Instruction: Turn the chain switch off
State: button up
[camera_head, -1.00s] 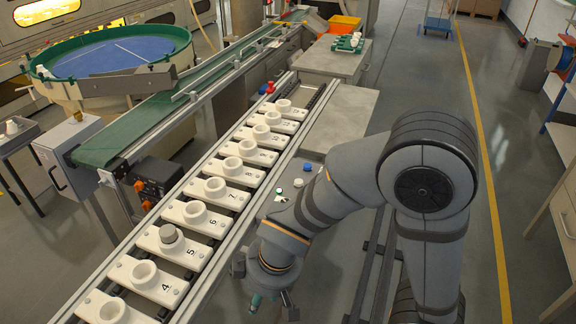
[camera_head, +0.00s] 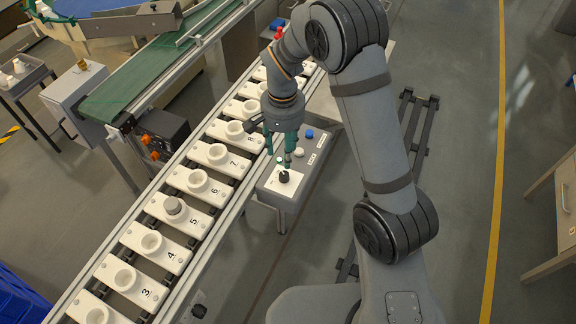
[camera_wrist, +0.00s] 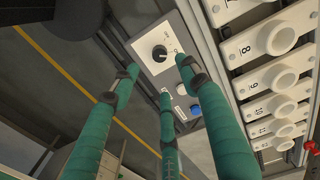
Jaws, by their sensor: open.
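The control box (camera_head: 262,190) beside the chain conveyor carries a black rotary knob (camera_head: 284,177) on a white plate; I take this knob as the chain switch. The knob also shows in the wrist view (camera_wrist: 160,53), with a pointer mark on it. My gripper (camera_head: 283,143) has teal fingers, spread open and empty, above the box just beyond the knob. In the wrist view, the gripper's fingers (camera_wrist: 162,78) point toward the box, with the knob ahead of them and uncovered.
A green belt (camera_head: 140,90) lies farther left. Red knobs (camera_wrist: 285,144) stand at the conveyor's far part. Open floor (camera_head: 450,150) is at right.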

aim_at(284, 174)
notch_tip(284, 174, down, 10)
jog(key=shift+f+p, duration=0.2)
jog(key=shift+p, duration=0.4)
jog(key=shift+c, duration=0.7)
grip_shut()
